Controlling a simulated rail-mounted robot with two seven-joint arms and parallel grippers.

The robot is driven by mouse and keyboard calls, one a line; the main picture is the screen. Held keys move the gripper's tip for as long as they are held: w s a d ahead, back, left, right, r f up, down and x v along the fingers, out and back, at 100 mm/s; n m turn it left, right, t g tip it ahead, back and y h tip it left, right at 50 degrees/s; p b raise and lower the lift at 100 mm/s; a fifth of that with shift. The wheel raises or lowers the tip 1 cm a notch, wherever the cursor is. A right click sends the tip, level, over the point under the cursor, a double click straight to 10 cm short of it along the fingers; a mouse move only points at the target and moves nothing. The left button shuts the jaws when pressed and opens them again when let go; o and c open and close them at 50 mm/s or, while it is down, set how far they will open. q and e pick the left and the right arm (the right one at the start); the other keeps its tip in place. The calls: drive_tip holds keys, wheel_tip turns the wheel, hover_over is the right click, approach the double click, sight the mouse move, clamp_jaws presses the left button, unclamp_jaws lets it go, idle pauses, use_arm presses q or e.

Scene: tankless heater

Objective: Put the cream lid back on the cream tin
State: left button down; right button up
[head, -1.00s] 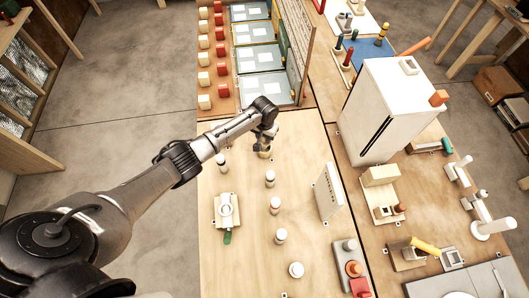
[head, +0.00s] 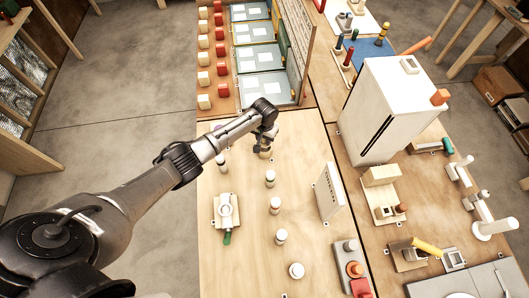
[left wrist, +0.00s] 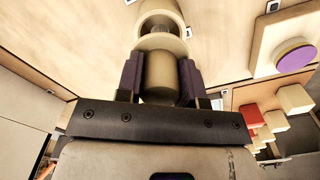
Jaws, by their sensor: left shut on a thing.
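My left gripper (left wrist: 160,82) is shut on a cream rounded piece (left wrist: 160,66), which looks like the cream lid, between its purple-padded fingers. Just past it in the left wrist view is a cream round shape with a hollow (left wrist: 160,18), probably the cream tin; whether they touch I cannot tell. In the head view the left gripper (head: 266,142) is low over the far part of the light wooden bench (head: 247,190), with a cream thing (head: 265,153) at its tips, partly hidden. My right gripper is not in view.
Several small cream-topped cylinders (head: 275,206) stand nearby on the bench. Rows of red and cream blocks (head: 203,80) lie beyond. The bench middle has free room.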

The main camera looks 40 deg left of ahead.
use_arm(q)
drive_tip(key=shift+f+b, duration=0.3)
drive_tip(key=shift+f, duration=0.15)
idle(0.4)
drive_tip(key=shift+f+b, duration=0.3)
drive_tip(key=shift+f, duration=0.1)
drive_tip(key=shift+f+b, duration=0.3)
drive_tip(key=shift+f, duration=0.2)
idle(0.6)
drive_tip(key=shift+f+b, duration=0.45)
drive_tip(key=shift+f, duration=0.15)
idle(0.5)
drive_tip(key=c, duration=0.7)
unclamp_jaws()
drive_tip(key=shift+o, duration=0.2)
drive_tip(key=shift+r, duration=0.1)
